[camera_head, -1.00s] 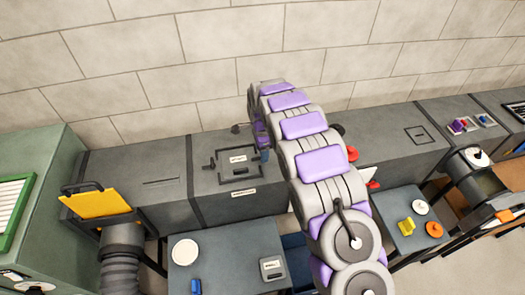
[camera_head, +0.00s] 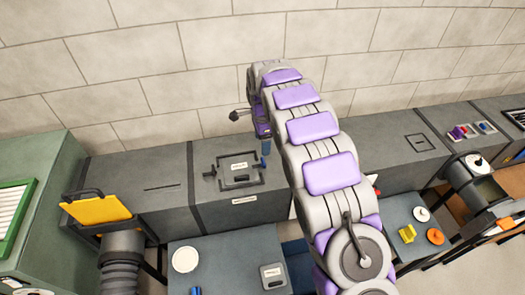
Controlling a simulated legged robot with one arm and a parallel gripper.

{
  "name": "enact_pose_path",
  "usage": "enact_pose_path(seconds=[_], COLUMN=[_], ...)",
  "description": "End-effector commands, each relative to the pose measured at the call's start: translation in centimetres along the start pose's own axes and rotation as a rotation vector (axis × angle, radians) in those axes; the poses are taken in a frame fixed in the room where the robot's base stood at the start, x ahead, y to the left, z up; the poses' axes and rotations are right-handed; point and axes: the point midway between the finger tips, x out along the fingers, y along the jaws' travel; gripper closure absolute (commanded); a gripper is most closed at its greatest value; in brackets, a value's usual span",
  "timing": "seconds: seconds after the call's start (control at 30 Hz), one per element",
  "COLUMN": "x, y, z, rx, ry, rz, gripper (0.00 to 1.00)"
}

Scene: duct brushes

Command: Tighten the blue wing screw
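A small blue piece (camera_head: 266,147), which looks like the blue wing screw, stands at the right edge of a black-framed hatch (camera_head: 239,167) on top of the grey duct. My arm reaches over the duct from the lower right. The purple and dark end of my gripper (camera_head: 263,130) is right above the blue piece. I cannot tell whether it touches it. The fingers are too small and partly hidden by my arm to show whether they are open or shut. A dark knob (camera_head: 210,172) sits at the hatch's left side.
A grey table (camera_head: 225,262) in front holds a white disc (camera_head: 186,259), a small grey box (camera_head: 273,276) and another blue piece (camera_head: 196,290). A yellow flap (camera_head: 99,209) stands at left. A right-hand table holds a yellow part (camera_head: 407,233) and an orange disc (camera_head: 435,236).

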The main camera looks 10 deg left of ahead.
Motion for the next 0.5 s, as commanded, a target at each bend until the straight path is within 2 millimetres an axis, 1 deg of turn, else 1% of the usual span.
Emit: enact_pose_path(seconds=[0.03, 0.2, 0.4, 0.5], x=[-1.3, -4.7, -7.2, -7.8], y=[-0.1, -0.2, -0.2, -0.2], z=[0.0, 0.1, 0.1, 0.1], rx=[0.0, 0.0, 0.0, 0.0], ry=[0.0, 0.0, 0.0, 0.0], rz=[-0.005, -0.005, -0.001, 0.001], gripper=[0.26, 0.26, 0.26, 0.26])
